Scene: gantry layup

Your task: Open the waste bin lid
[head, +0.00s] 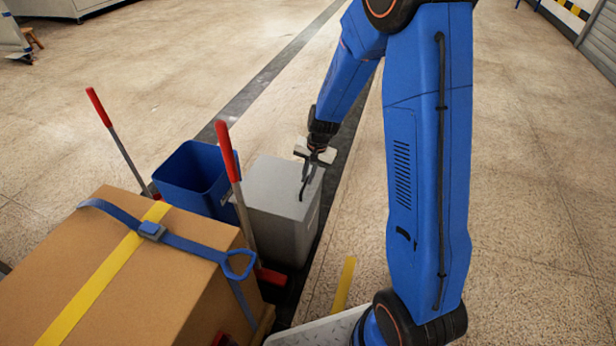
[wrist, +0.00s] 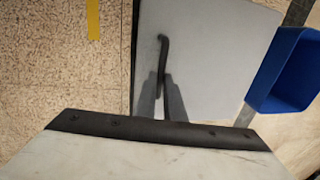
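The grey waste bin (head: 286,222) stands upright beside the blue bin. Its flat grey lid (head: 272,185) lies level and looks closed. The lid also fills the middle of the wrist view (wrist: 205,55). A thin dark handle (wrist: 163,48) runs along the lid near its edge. My gripper (head: 312,170) reaches down over the right side of the lid. In the wrist view its two fingers (wrist: 160,85) are close together with the handle between them, and they look shut on it. The handle's near end is hidden between the fingers.
An open blue bin (head: 195,180) stands left of the grey one. Red-handled tools (head: 228,150) rise close to both bins. A large strapped cardboard box (head: 130,280) is at the front left.

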